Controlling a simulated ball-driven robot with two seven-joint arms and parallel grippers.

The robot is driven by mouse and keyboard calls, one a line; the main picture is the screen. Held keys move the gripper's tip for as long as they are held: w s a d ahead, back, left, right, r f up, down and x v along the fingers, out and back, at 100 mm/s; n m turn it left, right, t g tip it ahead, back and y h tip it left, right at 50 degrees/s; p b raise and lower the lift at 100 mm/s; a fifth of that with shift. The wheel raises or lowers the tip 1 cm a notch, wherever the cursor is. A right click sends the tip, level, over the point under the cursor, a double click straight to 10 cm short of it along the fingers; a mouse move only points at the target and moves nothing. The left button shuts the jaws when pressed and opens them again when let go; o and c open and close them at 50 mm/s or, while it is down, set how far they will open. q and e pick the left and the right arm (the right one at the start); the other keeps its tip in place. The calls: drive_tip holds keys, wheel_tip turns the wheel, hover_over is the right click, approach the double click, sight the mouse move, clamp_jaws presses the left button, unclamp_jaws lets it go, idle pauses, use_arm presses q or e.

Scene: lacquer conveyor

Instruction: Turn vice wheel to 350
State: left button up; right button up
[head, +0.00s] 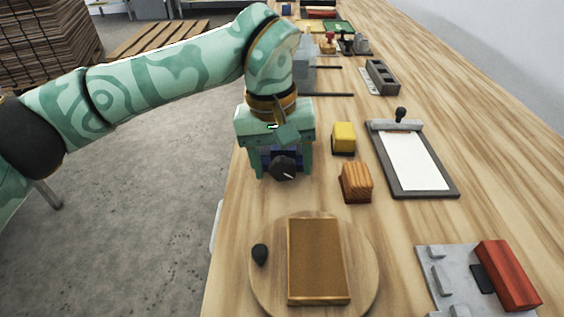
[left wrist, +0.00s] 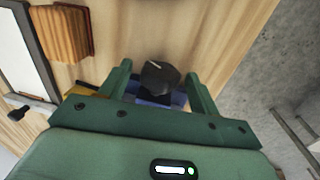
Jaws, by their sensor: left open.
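The vice wheel is a dark faceted knob (head: 284,170) with a short white mark on its face. It also shows in the left wrist view (left wrist: 160,78). The mark points to the lower right in the head view and to the upper left in the left wrist view. A dark blue vice body (left wrist: 152,100) shows behind the knob, mostly hidden by my gripper. My left gripper (head: 283,174) is open, with one green finger on each side of the knob. Gaps show between fingers and knob in the head view. No degree numbers are legible. My right gripper is not in view.
A yellow block (head: 343,138) and a ribbed wooden block (head: 356,182) stand just right of the vice. A clipboard (head: 446,190) lies farther right. A round board (head: 263,290) with a brown slab is in front. The table's left edge is close to the vice.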

use_arm(q)
drive_tip(key=c, duration=1)
drive_tip(key=shift+o, duration=0.2)
drive_tip(key=shift+s+r+y+p, duration=0.1)
drive_tip(key=shift+r+y+p, duration=0.15)
drive_tip(key=shift+y+p, duration=0.25)
drive_tip(key=shift+d+r+y+p, duration=0.15)
drive_tip(key=shift+y+p, duration=0.25)
drive_tip(key=shift+p, duration=0.5)
drive_tip(key=shift+d+y+p, duration=0.15)
drive_tip(key=shift+y+p, duration=0.5)
drive_tip(key=shift+y, duration=0.05)
drive_tip(key=shift+d+f+y, duration=0.1)
drive_tip(key=shift+f+y, duration=0.25)
drive_tip(key=shift+y, duration=0.75)
drive_tip(key=shift+d+f+y, duration=0.1)
drive_tip(key=shift+y, duration=0.6)
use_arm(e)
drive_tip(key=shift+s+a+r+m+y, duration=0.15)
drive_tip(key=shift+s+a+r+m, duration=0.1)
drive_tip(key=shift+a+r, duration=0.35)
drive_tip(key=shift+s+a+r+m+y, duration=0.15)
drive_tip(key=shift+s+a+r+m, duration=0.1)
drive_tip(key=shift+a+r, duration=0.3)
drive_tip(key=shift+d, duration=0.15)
